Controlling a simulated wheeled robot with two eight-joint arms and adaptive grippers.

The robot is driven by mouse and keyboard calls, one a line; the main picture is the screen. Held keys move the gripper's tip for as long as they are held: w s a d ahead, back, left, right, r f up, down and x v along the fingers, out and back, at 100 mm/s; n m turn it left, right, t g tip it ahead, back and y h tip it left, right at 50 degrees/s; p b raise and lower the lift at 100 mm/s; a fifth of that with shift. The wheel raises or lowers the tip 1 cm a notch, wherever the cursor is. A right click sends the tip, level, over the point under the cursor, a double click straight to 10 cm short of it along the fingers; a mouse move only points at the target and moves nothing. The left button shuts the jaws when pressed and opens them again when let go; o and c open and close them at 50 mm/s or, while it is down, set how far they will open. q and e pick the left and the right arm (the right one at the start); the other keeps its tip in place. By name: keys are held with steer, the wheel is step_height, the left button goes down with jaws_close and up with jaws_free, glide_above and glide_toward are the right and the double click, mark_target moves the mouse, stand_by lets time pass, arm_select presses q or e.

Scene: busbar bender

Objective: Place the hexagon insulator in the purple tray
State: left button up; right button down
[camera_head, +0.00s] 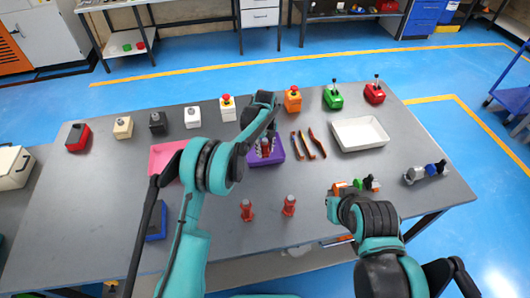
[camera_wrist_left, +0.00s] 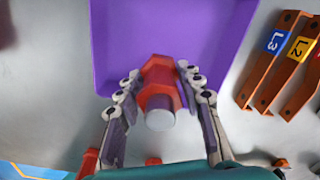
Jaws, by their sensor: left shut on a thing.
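The hexagon insulator (camera_wrist_left: 160,75) is red with a pale round end, and it shows between the fingers of my left gripper (camera_wrist_left: 158,76). The left gripper is shut on it. In the head view my left gripper (camera_head: 266,146) is over the purple tray (camera_head: 277,155) in the middle of the table. In the left wrist view the purple tray (camera_wrist_left: 115,35) lies behind the insulator; whether the insulator touches its floor I cannot tell. Two more red insulators stand upright on the table (camera_head: 247,210), (camera_head: 289,205). My right gripper is hidden by its arm at the right.
A pink tray (camera_head: 160,157) is left of the purple tray, partly behind my left arm. Several button boxes and switches line the back edge.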

arm_select(q)
steer(key=shift+f, duration=0.8)
steer(key=o, duration=1.2)
steer(key=shift+f, duration=0.15)
steer(key=shift+o, duration=0.2)
step_height(320, 180, up, 13)
steer(key=shift+f+p, duration=0.2)
steer(key=shift+p, duration=0.75)
